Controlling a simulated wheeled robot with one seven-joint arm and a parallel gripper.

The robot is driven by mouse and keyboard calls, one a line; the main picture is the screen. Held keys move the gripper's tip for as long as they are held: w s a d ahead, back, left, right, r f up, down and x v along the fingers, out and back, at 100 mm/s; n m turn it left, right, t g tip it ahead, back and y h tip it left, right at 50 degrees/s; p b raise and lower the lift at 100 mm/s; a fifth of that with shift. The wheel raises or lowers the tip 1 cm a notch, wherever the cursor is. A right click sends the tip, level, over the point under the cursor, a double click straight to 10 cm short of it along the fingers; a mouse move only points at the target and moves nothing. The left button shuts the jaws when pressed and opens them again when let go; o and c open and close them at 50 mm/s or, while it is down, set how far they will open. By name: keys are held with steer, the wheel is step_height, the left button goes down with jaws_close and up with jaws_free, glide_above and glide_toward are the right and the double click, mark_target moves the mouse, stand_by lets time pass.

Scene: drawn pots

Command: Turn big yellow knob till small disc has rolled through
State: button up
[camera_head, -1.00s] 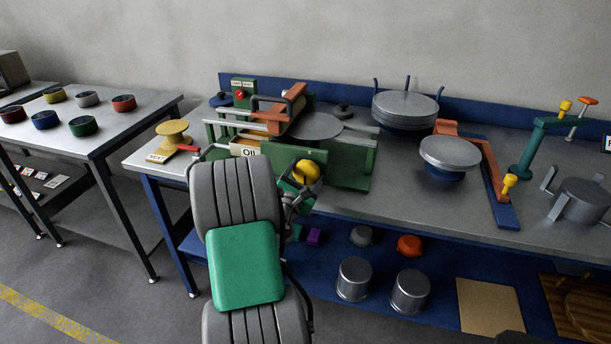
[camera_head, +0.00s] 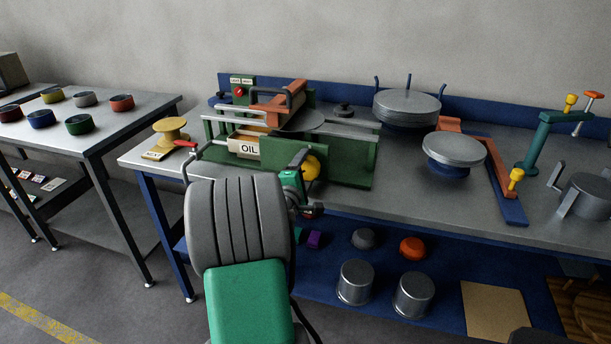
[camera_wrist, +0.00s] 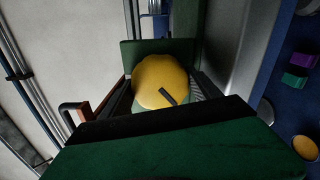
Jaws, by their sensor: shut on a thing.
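The big yellow knob (camera_head: 312,168) sits on the front of the green machine with the OIL box (camera_head: 249,148). In the wrist view the knob (camera_wrist: 160,82) shows a dark mark on its face. My gripper (camera_head: 296,182) is at the knob from the front, and its jaws are shut on it; the fingertips (camera_wrist: 165,90) are partly hidden. The small disc (camera_head: 304,121), thin and grey, lies on the machine by the orange rollers (camera_head: 278,108), partly under the upper frame.
Stacked grey discs stand on a blue rack (camera_head: 407,105) and on a round stand (camera_head: 455,150) to the right. Metal pots (camera_head: 356,282) are on the shelf below. The bench front between machine and right stand is clear.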

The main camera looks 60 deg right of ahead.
steer(key=m+b, duration=0.1)
steer(key=m, duration=0.1)
steer(key=m+b, duration=0.1)
steer(key=b, duration=0.1)
steer(key=m+b, duration=0.2)
steer(key=shift+f+m, duration=0.3)
steer(key=m+b, duration=0.6)
steer(key=b, duration=0.2)
steer(key=shift+f, duration=0.1)
steer(key=m+b, duration=0.3)
steer(key=b, duration=0.1)
steer(key=shift+m+b, duration=0.4)
steer(key=m+b, duration=0.3)
steer(key=b, duration=0.1)
steer(key=shift+m+b, duration=0.3)
steer(key=shift+b, duration=0.05)
steer(key=m+b, duration=0.3)
steer(key=b, duration=0.1)
steer(key=shift+m, duration=0.4)
steer(key=shift+r+m+b, duration=0.2)
steer(key=shift+m+b, duration=0.4)
steer(key=shift+r, duration=0.15)
